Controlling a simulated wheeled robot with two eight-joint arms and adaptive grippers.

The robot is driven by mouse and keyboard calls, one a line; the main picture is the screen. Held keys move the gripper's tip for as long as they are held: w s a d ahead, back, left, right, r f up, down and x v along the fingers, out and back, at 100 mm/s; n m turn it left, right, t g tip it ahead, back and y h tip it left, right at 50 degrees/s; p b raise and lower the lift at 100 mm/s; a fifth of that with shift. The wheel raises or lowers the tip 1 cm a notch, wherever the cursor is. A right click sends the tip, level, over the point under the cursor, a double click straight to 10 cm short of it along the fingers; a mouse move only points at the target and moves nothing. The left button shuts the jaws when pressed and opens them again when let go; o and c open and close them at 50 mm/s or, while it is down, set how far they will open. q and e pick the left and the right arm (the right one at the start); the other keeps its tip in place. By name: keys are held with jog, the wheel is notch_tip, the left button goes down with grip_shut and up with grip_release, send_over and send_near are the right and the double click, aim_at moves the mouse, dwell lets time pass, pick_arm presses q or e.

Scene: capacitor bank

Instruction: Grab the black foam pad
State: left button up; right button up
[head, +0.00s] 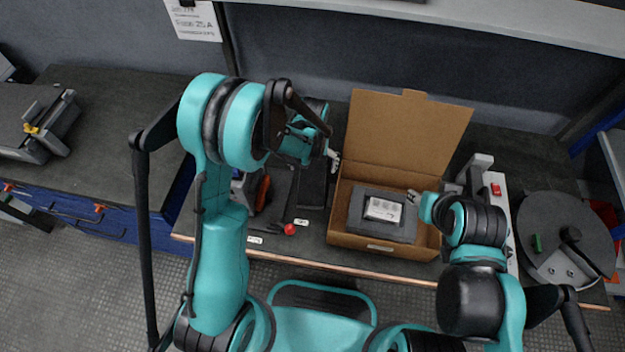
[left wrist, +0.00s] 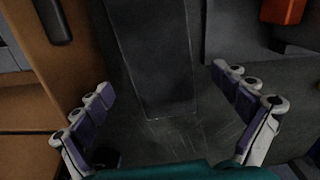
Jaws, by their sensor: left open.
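The black foam pad appears to be the long dark slab (head: 314,186) lying on the bench just left of the cardboard box. In the left wrist view the dark slab (left wrist: 150,50) runs from the top edge down between my fingers. My left gripper (head: 333,155) is above the slab's far part in the head view. In the left wrist view its two fingers (left wrist: 163,86) are spread wide with nothing between them held. My right gripper (head: 412,197) is over the right side of the box; its fingers are too small and partly hidden to judge.
The open cardboard box (head: 376,245) holds a dark grey case with a labelled top (head: 383,210). A device with a red switch (head: 496,189) and a dark round stand (head: 560,235) are at right.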

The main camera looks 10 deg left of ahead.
aim_at(313, 173)
pick_arm(q)
notch_tip(313, 173, down, 3)
jog(key=shift+f+b, duration=0.1)
jog(key=shift+b, duration=0.3)
jog(key=shift+c, duration=0.3)
jog(key=c, duration=1)
